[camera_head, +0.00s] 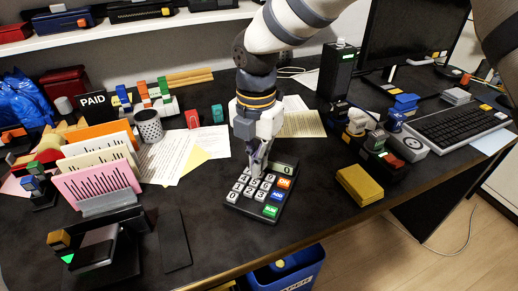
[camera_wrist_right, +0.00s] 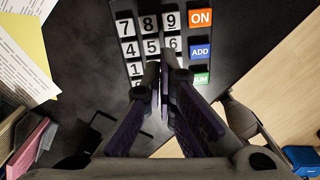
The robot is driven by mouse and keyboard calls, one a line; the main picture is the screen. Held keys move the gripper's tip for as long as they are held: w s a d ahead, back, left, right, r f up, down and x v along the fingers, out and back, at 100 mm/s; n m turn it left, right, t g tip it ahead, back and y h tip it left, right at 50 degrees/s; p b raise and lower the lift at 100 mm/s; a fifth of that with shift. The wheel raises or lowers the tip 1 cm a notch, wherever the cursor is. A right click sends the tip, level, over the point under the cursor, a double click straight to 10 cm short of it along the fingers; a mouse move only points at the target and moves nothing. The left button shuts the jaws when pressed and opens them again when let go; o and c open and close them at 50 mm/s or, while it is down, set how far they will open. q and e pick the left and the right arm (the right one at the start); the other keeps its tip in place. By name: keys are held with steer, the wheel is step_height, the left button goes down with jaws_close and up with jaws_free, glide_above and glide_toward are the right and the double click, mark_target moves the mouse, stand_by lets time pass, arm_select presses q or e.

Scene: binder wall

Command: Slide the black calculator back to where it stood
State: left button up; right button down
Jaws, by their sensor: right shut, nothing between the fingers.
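The black calculator (camera_head: 251,208) lies flat on the dark desk, near the middle of the front edge in the head view. It has white number keys and orange, blue and green keys on its right side. My right gripper (camera_head: 256,172) points down over the calculator, its closed fingertips at the middle number keys and hiding some of them. In the wrist view the calculator (camera_wrist_right: 185,70) fills the upper middle. The shut, empty fingers (camera_wrist_right: 164,75) overlap its lower keys there; I cannot tell for sure whether they touch. My left gripper is not in view.
A yellow box (camera_head: 359,186) sits right of the calculator. A flat black slab (camera_head: 174,240) and a file holder with coloured folders (camera_head: 98,183) are to the left. Papers (camera_head: 187,152) lie behind. The keyboard (camera_head: 458,127) is far right. A blue bin (camera_head: 287,272) stands below the front edge.

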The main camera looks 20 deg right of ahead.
mark_target(264, 180)
step_height(264, 180, down, 4)
steer(key=shift+f, duration=0.1)
steer(key=w+d, duration=0.2)
steer(key=shift+d+f, duration=0.1)
steer(key=shift+d, duration=0.2)
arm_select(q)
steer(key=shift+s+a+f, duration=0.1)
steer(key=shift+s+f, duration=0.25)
arm_select(e)
steer(key=shift+w+d, duration=0.25)
steer(key=shift+d, duration=0.05)
